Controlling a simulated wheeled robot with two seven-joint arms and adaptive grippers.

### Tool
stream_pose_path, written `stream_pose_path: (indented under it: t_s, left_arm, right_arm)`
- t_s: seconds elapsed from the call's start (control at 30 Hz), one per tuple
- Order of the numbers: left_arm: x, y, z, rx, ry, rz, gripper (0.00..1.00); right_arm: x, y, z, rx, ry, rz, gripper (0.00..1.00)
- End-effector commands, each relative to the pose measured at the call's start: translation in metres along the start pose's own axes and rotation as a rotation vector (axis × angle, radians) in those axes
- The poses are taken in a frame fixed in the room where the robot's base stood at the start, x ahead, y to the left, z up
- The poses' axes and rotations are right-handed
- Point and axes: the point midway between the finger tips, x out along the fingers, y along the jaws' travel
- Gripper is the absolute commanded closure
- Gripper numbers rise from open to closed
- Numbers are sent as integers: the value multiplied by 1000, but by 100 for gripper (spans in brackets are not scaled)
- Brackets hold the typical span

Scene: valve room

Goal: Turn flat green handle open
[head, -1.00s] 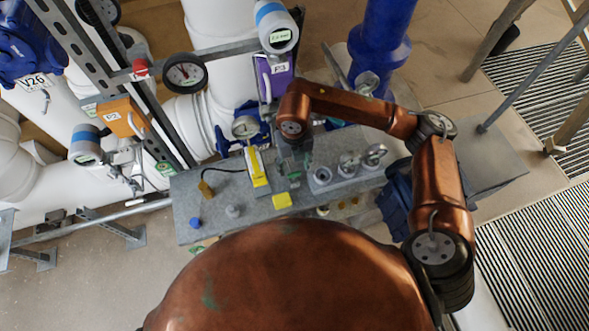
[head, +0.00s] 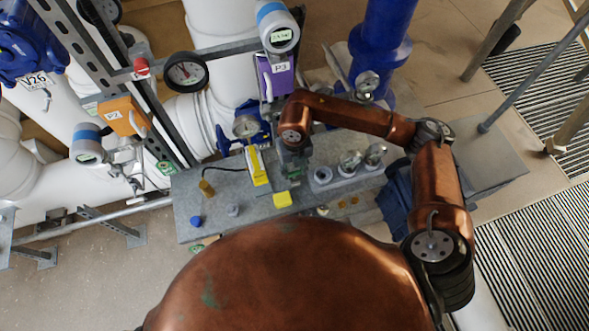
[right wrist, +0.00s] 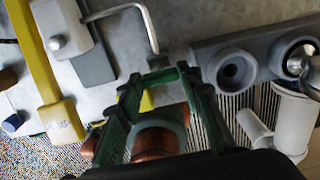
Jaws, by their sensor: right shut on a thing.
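My right gripper (head: 293,168) reaches down over the grey bench from the right in the head view. Its green fingers stand on either side of the right wrist view (right wrist: 160,85). A short flat green bar, which looks like the green handle (right wrist: 158,77), lies across between the fingertips, and the gripper is shut on it. Fingers and handle are similar in colour, so their exact contact is hard to make out. A copper-coloured round part (right wrist: 155,140) with a grey ring shows below, between the fingers. In the head view the gripper hides the handle. My left gripper is not in view.
The grey bench (head: 215,215) carries a yellow-handled device (head: 257,168) left of the gripper and a yellow block (head: 282,199) in front. A grey block with round fittings (head: 345,172) is close on the right. Gauges and pipes crowd behind.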

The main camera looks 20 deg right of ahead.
Motion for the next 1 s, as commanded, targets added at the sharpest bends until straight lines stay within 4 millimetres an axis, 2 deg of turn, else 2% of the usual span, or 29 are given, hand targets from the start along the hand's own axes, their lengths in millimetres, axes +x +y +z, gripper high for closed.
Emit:
stream_pose_path:
  t_s: [0.23, 0.63, 1.0]
  left_arm:
    - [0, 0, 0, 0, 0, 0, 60]
    - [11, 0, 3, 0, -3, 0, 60]
    - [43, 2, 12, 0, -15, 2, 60]
  right_arm:
    - [0, 0, 0, 0, 0, -1, 91]
    - [2, 0, 0, -89, 0, -1, 91]
    - [4, -1, 1, -394, 0, -2, 91]
